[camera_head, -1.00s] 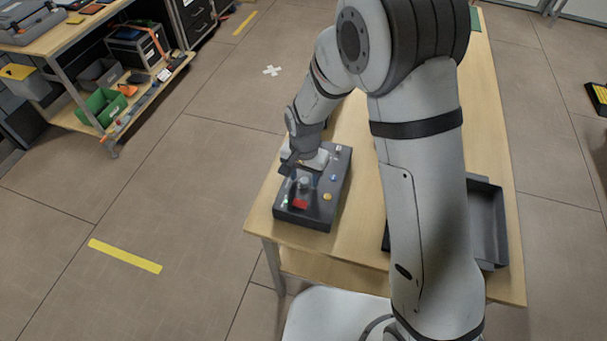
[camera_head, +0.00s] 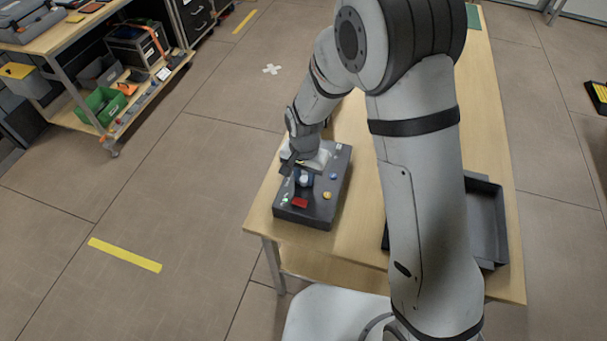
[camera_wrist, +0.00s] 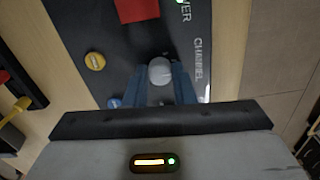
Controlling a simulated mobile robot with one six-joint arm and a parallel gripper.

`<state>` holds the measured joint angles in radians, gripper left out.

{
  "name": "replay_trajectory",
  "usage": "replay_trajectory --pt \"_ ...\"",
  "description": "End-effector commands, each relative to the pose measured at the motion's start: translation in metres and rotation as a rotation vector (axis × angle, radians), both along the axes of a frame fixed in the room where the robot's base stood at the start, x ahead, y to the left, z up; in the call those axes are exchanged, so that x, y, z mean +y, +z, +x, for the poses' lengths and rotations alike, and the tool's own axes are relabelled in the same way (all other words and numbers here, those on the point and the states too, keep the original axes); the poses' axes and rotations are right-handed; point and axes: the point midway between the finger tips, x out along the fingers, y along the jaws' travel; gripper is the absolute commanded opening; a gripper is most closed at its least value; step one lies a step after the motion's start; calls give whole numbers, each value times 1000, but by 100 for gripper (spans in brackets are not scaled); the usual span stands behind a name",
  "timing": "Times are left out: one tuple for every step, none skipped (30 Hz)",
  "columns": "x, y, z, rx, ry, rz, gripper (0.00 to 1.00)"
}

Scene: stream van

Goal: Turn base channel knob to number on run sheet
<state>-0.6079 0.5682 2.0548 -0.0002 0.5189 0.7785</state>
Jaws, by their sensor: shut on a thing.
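The base unit (camera_head: 318,212) is a dark box on the near left part of the wooden table. The grey round channel knob (camera_wrist: 160,70) shows in the wrist view, beside the printed word CHANNEL. My gripper (camera_wrist: 163,84) has its two blue fingers on either side of the knob and is shut on it. The number the knob points to cannot be read. No run sheet can be made out in either view.
The box also carries a red block (camera_head: 300,203), a yellow knob (camera_head: 327,195), a blue button (camera_head: 333,176) and a lit green light (camera_head: 284,200). A dark tray (camera_head: 487,220) lies right, partly behind my arm. A loaded shelf (camera_head: 62,45) stands far left.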

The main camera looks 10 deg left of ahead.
Motion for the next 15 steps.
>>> replay_trajectory --pt "0 -2 0 -1 21 1 0" --pt "0 -3 0 -2 42 2 0" --pt "1 -3 1 -3 75 1 0" --pt "1 -4 1 -3 102 2 0" --pt "1 -4 1 -2 130 2 0" --pt "1 -4 1 -2 166 2 0" --pt "1 -3 1 -3 191 2 0" --pt "1 -3 1 -3 214 2 0" --pt "1 -2 1 -3 241 2 0" --pt "1 -2 1 -2 258 2 0" --pt "1 -1 0 -2 271 2 0" --pt "1 -1 0 -2 284 1 0" --pt "1 0 0 -2 291 1 0" --pt "0 0 0 -1 294 1 0" --pt "0 0 0 -1 296 1 0"
